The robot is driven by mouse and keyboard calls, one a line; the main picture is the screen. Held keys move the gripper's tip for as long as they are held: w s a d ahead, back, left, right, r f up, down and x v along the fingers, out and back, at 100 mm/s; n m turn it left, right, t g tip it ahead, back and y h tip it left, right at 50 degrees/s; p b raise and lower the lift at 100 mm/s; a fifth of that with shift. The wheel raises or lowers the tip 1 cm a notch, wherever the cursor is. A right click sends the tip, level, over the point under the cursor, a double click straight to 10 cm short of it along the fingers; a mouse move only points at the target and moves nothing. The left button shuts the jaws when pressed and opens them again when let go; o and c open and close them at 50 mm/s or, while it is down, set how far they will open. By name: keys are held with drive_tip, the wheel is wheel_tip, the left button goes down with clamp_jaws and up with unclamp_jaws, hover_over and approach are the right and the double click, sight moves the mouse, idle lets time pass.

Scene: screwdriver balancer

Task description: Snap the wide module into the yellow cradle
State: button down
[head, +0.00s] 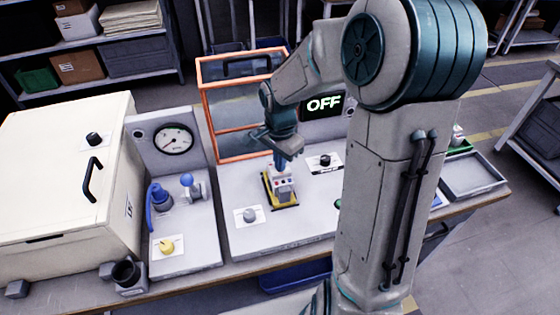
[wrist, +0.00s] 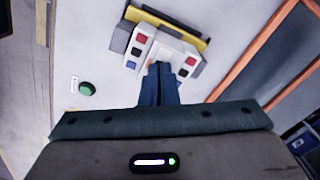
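The wide module (head: 284,184) is a pale block with red and blue buttons. It is at the yellow cradle (head: 270,198) on the light panel, and the wrist view shows it (wrist: 138,45) lying along the yellow bar of the cradle (wrist: 150,18). Whether it is fully seated cannot be told. My gripper (head: 282,164) points down at the module from above. In the wrist view its blue fingers (wrist: 158,70) are close together at the middle of the module, between its two button groups, and look shut on it. The fingers hide the middle of the module.
An orange-framed clear guard (head: 203,110) stands behind the cradle, close to my arm. A grey knob (head: 249,214) is front left and a black knob (head: 325,160) is to the right. An OFF display (head: 323,104) is behind. A cream cabinet (head: 60,180) stands far left.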

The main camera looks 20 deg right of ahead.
drive_tip(key=shift+f, duration=0.35)
drive_tip(key=shift+s+f+b, duration=0.3)
drive_tip(key=shift+f+b, duration=0.05)
drive_tip(key=shift+b, duration=0.1)
drive_tip(key=shift+r, duration=0.1)
drive_tip(key=shift+w+r+p, duration=0.15)
drive_tip(key=shift+r+p, duration=0.75)
drive_tip(key=shift+r, duration=0.4)
drive_tip(key=shift+w+r+p, duration=0.1)
drive_tip(key=shift+r+p, duration=0.8)
drive_tip(key=shift+r, duration=0.35)
